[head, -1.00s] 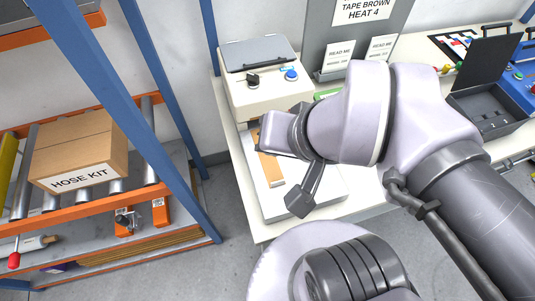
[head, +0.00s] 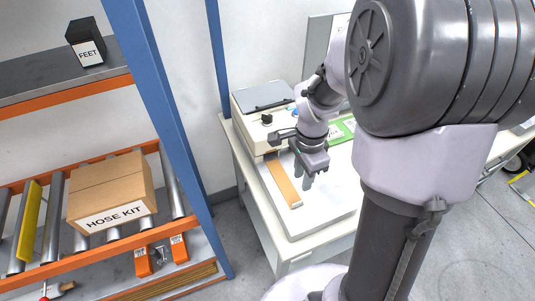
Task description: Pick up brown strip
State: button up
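The brown strip (head: 283,183) lies flat on a white board on the bench, in front of the cream machine. It runs from the machine's front toward the bench's near edge. My gripper (head: 309,181) hangs above the board just right of the strip, fingers pointing down. A gap shows between the fingers and nothing is seen in it. I cannot tell how high the fingers are above the board.
The cream machine (head: 257,119) with a dark lid stands behind the strip. A green item (head: 342,130) lies to the right, partly behind my arm. A blue rack post (head: 165,122) and a hose kit box (head: 111,190) stand at the left.

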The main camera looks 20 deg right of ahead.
aim_at(297, 206)
jog(key=f+b, duration=0.1)
jog(key=f, duration=0.3)
jog(key=f+b, duration=0.2)
jog(key=f, duration=0.3)
jog(key=f+b, duration=0.2)
jog(key=f, duration=0.2)
jog(key=shift+w+d+f, duration=0.1)
jog(key=shift+w+f, duration=0.2)
jog(key=shift+f, duration=0.05)
jog(key=shift+r, duration=0.15)
jog(key=shift+c, duration=0.7)
grip_shut()
